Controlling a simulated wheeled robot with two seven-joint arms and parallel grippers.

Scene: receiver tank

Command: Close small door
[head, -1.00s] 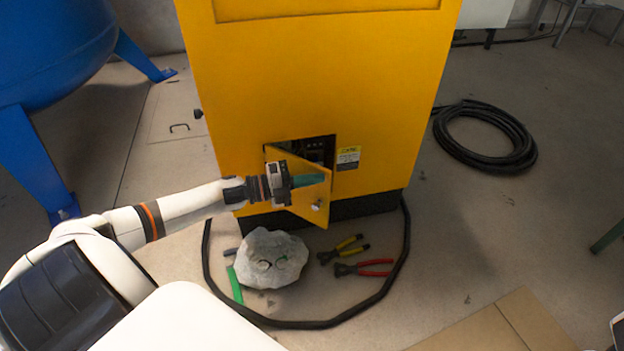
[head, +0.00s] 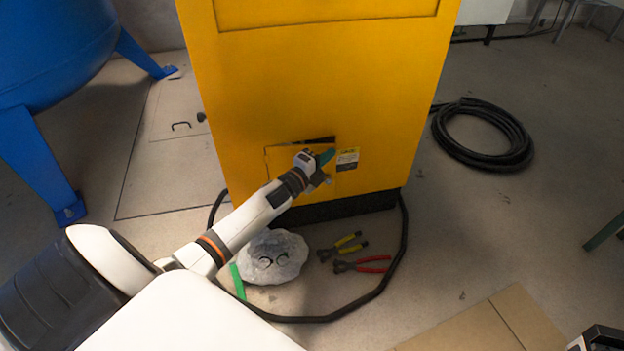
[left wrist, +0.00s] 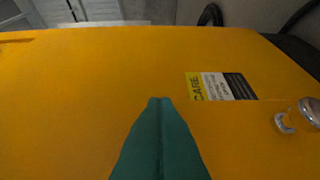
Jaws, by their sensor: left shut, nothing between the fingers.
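The small yellow door (head: 283,160) is on the lower front of the yellow cabinet (head: 310,85). It now lies nearly flush, with a thin dark gap along its top edge. My left gripper (head: 325,157) is at the door's right part, its teal fingers together and empty. My arm hides part of the door. In the left wrist view the shut teal fingers (left wrist: 158,135) point at the yellow surface. A clear round knob (left wrist: 298,115) is to their right, below a warning label (left wrist: 220,86).
A grey stone-like lump (head: 270,257) and pliers with yellow (head: 344,247) and red (head: 362,265) handles lie on the floor before the cabinet. A black hose (head: 330,318) loops around them. A coiled black hose (head: 485,135) lies right, a blue tank (head: 50,60) stands left.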

